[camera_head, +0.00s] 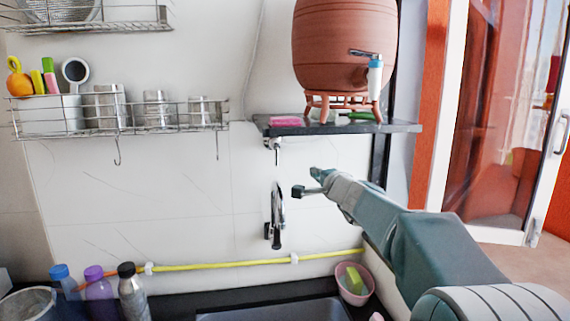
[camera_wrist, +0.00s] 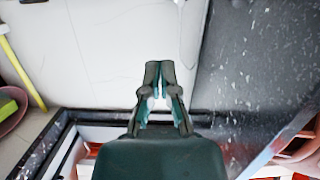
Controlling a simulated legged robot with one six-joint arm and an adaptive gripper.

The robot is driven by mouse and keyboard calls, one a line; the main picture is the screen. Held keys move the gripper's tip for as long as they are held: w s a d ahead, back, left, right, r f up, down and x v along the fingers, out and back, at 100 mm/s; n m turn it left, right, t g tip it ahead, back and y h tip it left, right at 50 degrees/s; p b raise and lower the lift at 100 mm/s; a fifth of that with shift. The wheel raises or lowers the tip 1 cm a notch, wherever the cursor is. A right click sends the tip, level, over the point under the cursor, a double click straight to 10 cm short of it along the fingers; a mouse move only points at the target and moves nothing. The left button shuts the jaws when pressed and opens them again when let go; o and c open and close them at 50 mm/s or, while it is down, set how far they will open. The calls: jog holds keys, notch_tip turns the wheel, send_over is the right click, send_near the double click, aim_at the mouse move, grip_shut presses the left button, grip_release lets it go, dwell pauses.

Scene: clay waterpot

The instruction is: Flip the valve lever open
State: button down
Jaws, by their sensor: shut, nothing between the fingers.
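A brown clay waterpot (camera_head: 343,45) stands on its clay stand on a dark wall shelf. Its tap (camera_head: 375,76) has a white and blue body, with a metal lever (camera_head: 364,53) at its top that points left, roughly level. My gripper (camera_head: 317,173) is below the shelf and lower left of the tap, well apart from the lever. In the wrist view my gripper (camera_wrist: 159,68) has its fingertips together with nothing between them. The tap and lever do not show in the wrist view.
The dark shelf (camera_head: 400,127) lies between my gripper and the pot. A wire rack (camera_head: 130,128) with cups hangs further left. A pink bowl (camera_head: 367,286) stands below.

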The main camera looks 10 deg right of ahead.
aim_at(277, 155)
jog(key=shift+w+a, duration=0.1)
jog(key=shift+a, duration=0.05)
jog(key=w+a, duration=0.5)
jog(key=w, duration=0.6)
jog(key=shift+w+a+f, duration=0.15)
jog(key=shift+w, duration=0.25)
